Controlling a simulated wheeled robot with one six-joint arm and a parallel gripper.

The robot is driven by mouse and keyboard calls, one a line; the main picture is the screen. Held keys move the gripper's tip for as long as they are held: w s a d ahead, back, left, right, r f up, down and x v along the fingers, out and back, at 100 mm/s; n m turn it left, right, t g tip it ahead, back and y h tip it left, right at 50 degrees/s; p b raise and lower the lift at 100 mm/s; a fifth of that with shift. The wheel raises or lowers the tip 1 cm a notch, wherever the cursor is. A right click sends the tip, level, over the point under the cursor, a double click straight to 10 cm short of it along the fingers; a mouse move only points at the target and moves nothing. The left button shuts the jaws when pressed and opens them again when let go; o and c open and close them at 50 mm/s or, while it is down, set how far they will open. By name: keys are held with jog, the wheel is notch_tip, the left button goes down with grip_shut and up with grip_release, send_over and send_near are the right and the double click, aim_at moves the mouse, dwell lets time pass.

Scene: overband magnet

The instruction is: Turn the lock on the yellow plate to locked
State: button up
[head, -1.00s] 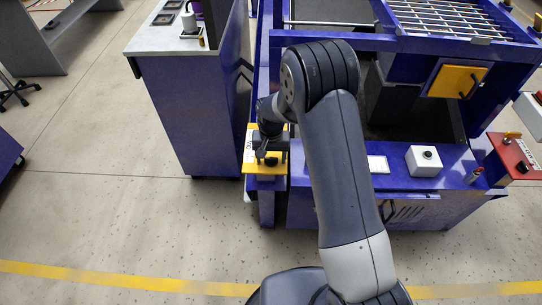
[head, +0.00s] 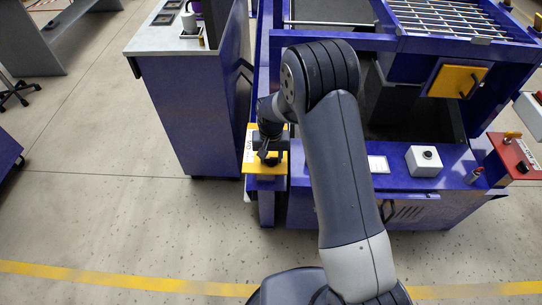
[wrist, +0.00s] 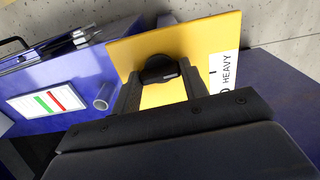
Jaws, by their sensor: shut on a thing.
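The yellow plate (head: 264,169) sits at the left front corner of the blue machine in the head view, and fills the upper middle of the wrist view (wrist: 209,40). Its white label reads "HEAVY" in the wrist view. The lock, a dark rounded knob (wrist: 160,68), stands on the plate. My gripper (wrist: 161,85) is shut on the knob, with one finger on each side. In the head view my gripper (head: 269,152) is over the plate, and my arm hides part of the machine. No lock marking is readable.
A blue cabinet (head: 190,110) stands close to the left of the plate. To the right on the machine's front are a white button box (head: 424,160), a small post (head: 475,175) and a red plate (head: 516,158). The floor in front is clear.

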jog(key=n+b, duration=0.1)
jog(key=n, duration=0.3)
jog(key=shift+n, duration=0.3)
jog(key=n, duration=0.4)
jog(key=shift+b, duration=0.35)
jog(key=n, duration=0.5)
jog(key=shift+n+b, duration=0.3)
jog(key=shift+n, duration=1.5)
jog(key=o, duration=1)
jog(key=shift+r, duration=0.1)
